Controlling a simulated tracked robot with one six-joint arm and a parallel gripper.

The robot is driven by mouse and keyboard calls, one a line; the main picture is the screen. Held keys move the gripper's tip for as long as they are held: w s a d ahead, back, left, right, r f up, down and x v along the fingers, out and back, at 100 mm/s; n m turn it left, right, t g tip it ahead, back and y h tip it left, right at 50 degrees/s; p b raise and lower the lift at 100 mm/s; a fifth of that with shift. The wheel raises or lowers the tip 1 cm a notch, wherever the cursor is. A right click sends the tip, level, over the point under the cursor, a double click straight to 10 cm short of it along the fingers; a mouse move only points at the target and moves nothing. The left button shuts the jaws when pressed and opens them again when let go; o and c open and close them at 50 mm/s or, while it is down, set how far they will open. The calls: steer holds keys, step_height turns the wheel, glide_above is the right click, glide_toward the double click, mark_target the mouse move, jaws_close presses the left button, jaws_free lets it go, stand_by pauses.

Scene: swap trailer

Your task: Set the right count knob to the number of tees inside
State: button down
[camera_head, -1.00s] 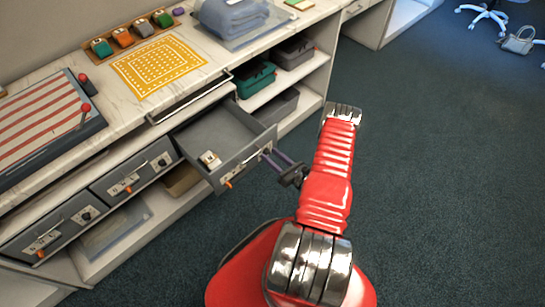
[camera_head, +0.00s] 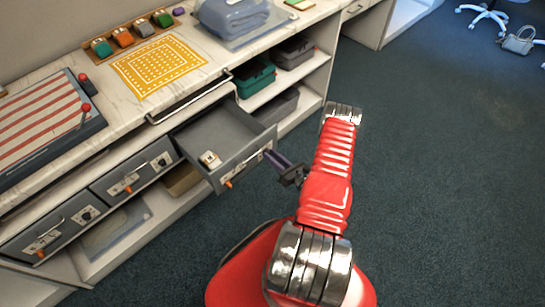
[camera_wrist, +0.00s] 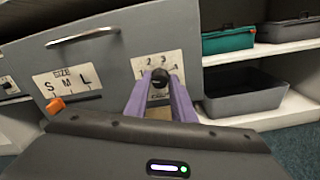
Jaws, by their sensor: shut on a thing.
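The right drawer (camera_head: 203,135) is pulled open. A small white item with a brownish mark (camera_head: 209,159) lies inside near its front; I cannot tell if it is a tee. In the wrist view the drawer front has a black count knob (camera_wrist: 160,78) on a white number plate (camera_wrist: 158,66), with 1, 2 and 3 readable. My gripper (camera_wrist: 163,88) has its purple fingers shut on the knob, one on each side. In the head view my gripper (camera_head: 268,153) reaches the drawer front from the right. The knob's pointer is hidden.
An orange slider (camera_wrist: 55,106) sits near S on the size plate (camera_wrist: 68,88), left of my gripper. A drawer handle (camera_wrist: 82,36) is above it. Two shut drawers are further left. Open floor (camera_head: 430,180) lies to the right.

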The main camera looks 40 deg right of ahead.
steer(key=shift+m, duration=0.3)
steer(key=c, duration=1.5)
jaws_free()
steer(key=shift+s, duration=0.1)
steer(key=s, duration=1.3)
steer(key=shift+s+d, duration=0.25)
steer(key=shift+s, duration=0.1)
steer(key=shift+f, duration=0.1)
